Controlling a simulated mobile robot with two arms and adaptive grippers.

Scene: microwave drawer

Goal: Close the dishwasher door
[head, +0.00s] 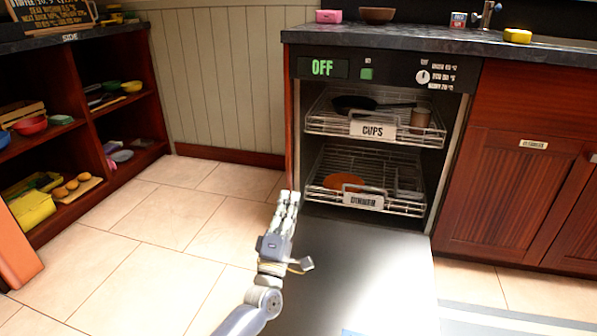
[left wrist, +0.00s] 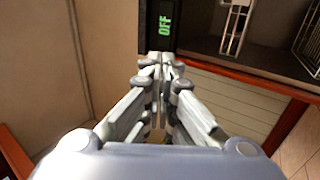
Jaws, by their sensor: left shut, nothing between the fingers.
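The dishwasher stands open under the counter, with its door (head: 370,270) folded down flat in front of it. Its control panel (head: 390,71) reads OFF in green, and the panel also shows in the left wrist view (left wrist: 165,25). The upper rack (head: 345,122) is labelled CUPS and holds a dark pan and a brown cup. The lower rack (head: 400,203) is labelled DINNER and holds an orange plate. My left gripper (head: 289,197) is shut and empty at the door's left side near the hinge end; I cannot tell whether it touches. My right gripper is not in view.
Open shelves (head: 75,130) with bowls and food stand at the left. Red wood cabinets (head: 515,165) adjoin the dishwasher on the right. The tiled floor (head: 150,235) left of the door is clear. Small items sit on the counter (head: 420,37).

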